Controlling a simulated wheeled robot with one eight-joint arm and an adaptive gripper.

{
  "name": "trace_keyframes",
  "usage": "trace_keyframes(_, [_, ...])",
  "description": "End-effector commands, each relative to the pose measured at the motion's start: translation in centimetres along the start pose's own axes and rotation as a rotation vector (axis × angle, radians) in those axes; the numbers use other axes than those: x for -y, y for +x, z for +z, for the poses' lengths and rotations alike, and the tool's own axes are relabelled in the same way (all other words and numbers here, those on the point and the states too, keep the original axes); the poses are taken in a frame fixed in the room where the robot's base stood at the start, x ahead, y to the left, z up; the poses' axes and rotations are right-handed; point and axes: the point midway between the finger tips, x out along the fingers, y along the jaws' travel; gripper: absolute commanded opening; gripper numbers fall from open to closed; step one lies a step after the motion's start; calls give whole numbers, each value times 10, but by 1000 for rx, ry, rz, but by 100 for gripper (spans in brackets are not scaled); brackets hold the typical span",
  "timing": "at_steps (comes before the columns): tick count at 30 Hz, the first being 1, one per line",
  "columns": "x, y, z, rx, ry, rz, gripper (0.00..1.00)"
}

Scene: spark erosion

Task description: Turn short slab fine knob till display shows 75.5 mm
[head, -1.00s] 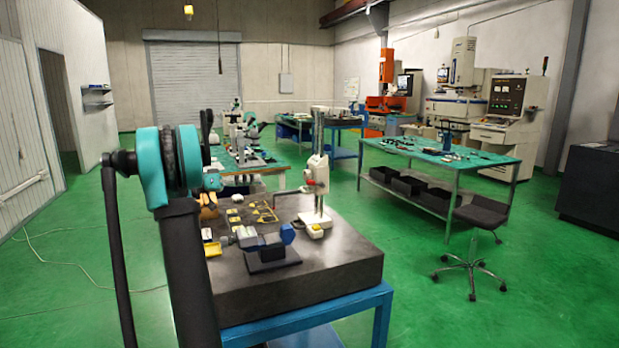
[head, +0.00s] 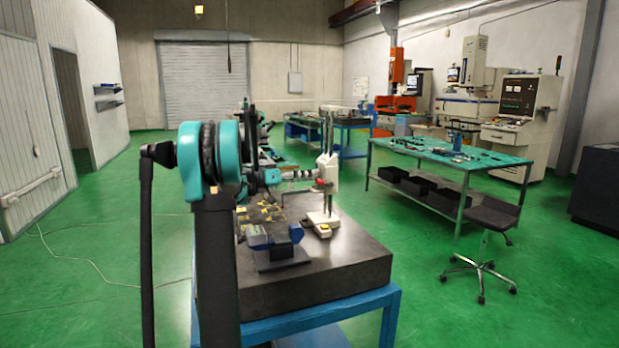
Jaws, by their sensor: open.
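A white height gauge (head: 328,170) with upright columns and a pale base (head: 322,224) stands on the dark granite slab (head: 345,255). I take it to be the short slab gauge. Its display and fine knob are too small to make out. My arm reaches in from the left. My gripper (head: 312,177) is at the gauge's left side, at the height of its white carriage. The jaws are small and blend into the gauge, so I cannot see whether they touch it. I see nothing held.
A blue and grey device (head: 270,237) and several yellow parts (head: 262,217) lie on the slab, left of the gauge. A black chair (head: 488,218) and a green-topped bench (head: 450,152) stand to the right. Green floor is free between slab and bench.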

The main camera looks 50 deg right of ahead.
Motion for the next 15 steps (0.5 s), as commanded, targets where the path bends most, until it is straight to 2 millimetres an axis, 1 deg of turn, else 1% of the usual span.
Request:
trace_keyframes(4, [0,8,0,0,0,-1,56])
trace_keyframes(12, [0,9,0,0,0,-1,56])
trace_keyframes(13, [0,9,0,0,0,-1,53])
trace_keyframes(15, [0,9,0,0,0,-1,45])
